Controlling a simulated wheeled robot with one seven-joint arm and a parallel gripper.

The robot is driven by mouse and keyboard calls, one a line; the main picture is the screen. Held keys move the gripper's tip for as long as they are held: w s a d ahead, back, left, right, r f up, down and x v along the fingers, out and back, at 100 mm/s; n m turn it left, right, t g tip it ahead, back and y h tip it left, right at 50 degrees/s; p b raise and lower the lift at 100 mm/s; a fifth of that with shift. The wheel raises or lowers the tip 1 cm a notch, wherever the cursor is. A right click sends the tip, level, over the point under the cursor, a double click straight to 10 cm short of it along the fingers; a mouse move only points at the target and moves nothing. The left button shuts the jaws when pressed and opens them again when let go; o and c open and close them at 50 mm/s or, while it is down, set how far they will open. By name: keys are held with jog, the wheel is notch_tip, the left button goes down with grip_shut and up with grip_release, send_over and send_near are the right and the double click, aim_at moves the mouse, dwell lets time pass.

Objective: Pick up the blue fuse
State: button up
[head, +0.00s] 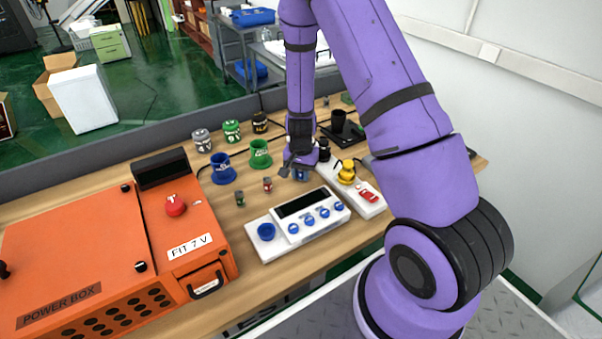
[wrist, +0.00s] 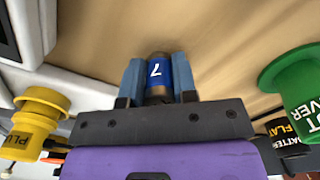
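The blue fuse (wrist: 158,75) has a white 7 on it and metal-coloured ends. In the wrist view it stands between the two blue fingers of my gripper (wrist: 158,82), which press close on both its sides with no clear gap. In the head view my gripper (head: 299,173) is low over the wooden table, behind the white device with blue knobs. The fuse is mostly hidden there by the gripper. I cannot tell whether its lower end touches the table.
A white device (head: 297,222) and a yellow plug (head: 347,172) are close to my gripper. A green cup-like part (head: 260,154), a blue one (head: 222,168) and two small fuses (head: 267,184) stand left. The orange power box (head: 110,240) fills the table's left.

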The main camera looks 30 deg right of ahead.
jog(key=shift+r, duration=0.1)
jog(key=shift+c, duration=0.2)
notch_tip(320, 180, up, 10)
jog(key=shift+f, duration=0.1)
dwell(0.4)
